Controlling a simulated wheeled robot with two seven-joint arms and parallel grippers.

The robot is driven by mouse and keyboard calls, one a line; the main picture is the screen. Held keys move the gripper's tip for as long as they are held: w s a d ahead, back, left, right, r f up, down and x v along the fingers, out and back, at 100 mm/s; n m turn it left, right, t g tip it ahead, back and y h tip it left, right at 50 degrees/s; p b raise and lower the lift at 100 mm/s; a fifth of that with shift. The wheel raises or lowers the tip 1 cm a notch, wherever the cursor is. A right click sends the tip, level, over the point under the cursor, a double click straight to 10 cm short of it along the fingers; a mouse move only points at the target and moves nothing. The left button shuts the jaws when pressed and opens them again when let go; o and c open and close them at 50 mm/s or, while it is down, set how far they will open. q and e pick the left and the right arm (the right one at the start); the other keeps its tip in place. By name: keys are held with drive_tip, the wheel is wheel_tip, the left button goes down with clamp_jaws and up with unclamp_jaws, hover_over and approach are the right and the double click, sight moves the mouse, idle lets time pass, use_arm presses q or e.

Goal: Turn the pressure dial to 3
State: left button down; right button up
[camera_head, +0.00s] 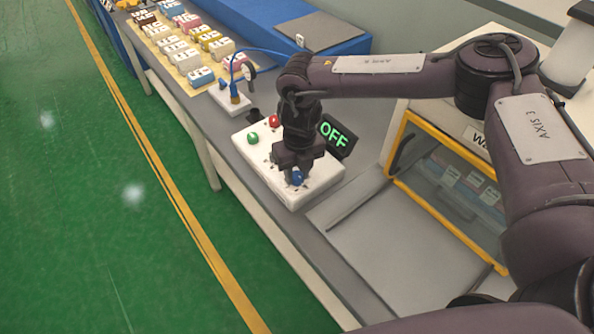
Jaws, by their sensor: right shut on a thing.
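A white control box (318,187) sits on the grey bench and carries a green button (253,137), a red button (273,120) and a blue dial (297,178). My right gripper (295,174) points down over the box and is shut on the blue dial. The fingers hide most of the dial, and I cannot read its setting. My left gripper is not in view.
A small white unit (229,99) with a blue hose and a gauge stands behind the box. Further back, a tray (168,55) holds several small labelled blocks. A yellow-framed clear cabinet (455,185) is at the right. The bench front edge borders green floor.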

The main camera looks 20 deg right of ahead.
drive_tip(key=m+p, duration=0.1)
drive_tip(key=m, duration=0.4)
drive_tip(key=shift+r, duration=0.15)
drive_tip(key=m+p, duration=0.2)
drive_tip(key=m, duration=0.2)
drive_tip(key=shift+m, duration=0.3)
drive_tip(key=m+p, duration=0.3)
drive_tip(key=m, duration=0.2)
drive_tip(key=shift+r, duration=0.15)
drive_tip(key=shift+m+t+p, duration=0.3)
drive_tip(key=shift+m+p, duration=1.55)
drive_tip(key=shift+m, duration=0.55)
drive_tip(key=shift+w, duration=0.1)
drive_tip(key=o, duration=1)
drive_tip(key=shift+f, duration=0.2)
